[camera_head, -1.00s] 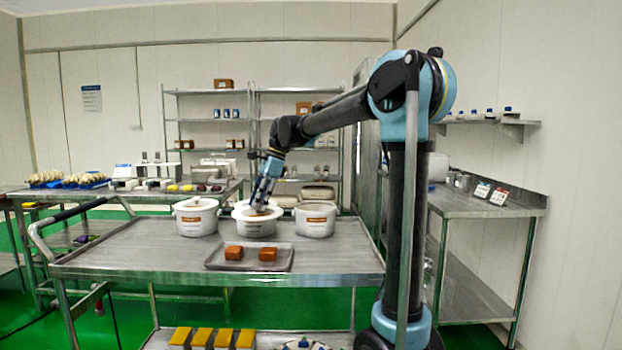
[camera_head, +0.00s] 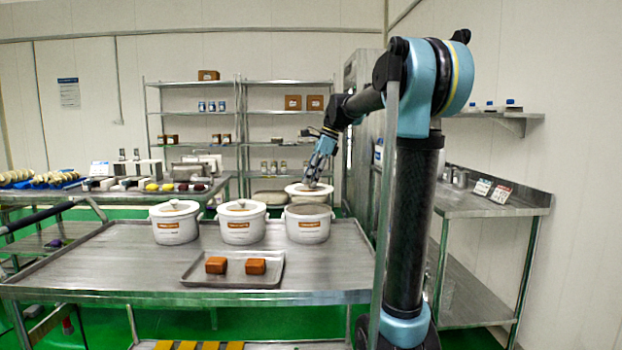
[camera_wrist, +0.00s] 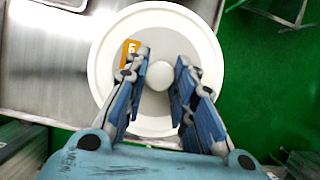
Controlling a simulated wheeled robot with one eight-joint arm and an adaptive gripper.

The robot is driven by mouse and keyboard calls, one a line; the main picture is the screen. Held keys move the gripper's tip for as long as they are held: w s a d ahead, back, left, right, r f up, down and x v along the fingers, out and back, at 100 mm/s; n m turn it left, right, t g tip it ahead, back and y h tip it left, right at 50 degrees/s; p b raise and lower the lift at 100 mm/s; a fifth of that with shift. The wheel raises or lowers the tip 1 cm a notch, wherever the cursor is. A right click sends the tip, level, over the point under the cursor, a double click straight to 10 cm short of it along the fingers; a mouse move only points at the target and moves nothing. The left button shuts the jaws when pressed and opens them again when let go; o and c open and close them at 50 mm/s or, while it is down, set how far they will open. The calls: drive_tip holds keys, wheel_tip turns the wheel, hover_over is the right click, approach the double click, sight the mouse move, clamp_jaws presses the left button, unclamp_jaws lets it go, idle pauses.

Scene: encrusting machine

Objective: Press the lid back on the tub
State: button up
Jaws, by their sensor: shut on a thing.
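My gripper (camera_head: 315,183) is shut on the knob of a round white lid (camera_head: 309,191). In the wrist view the fingers (camera_wrist: 160,80) are on either side of the knob, and the lid (camera_wrist: 112,95) bears an orange label. The lid is held behind and above the right white tub (camera_head: 307,230). The left tub (camera_head: 174,228) has a knobbed lid on.
The three tubs stand in a row on a steel table (camera_head: 120,258). In front of them is a metal tray (camera_head: 232,280) with two brown blocks (camera_head: 216,265). In the wrist view green floor (camera_wrist: 262,75) lies right of the lid. Shelves stand at the back.

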drive_tip(key=shift+x, duration=1.1)
drive_tip(key=shift+s+d+f, duration=0.1)
drive_tip(key=shift+d+f, duration=0.05)
drive_tip(key=shift+f, duration=1.6)
drive_tip(key=shift+f, duration=0.1)
idle(0.4)
drive_tip(key=o, duration=1.1)
drive_tip(key=shift+o, duration=0.4)
drive_tip(key=o, duration=0.4)
drive_tip(key=shift+o, duration=0.2)
drive_tip(key=shift+r, duration=3.5)
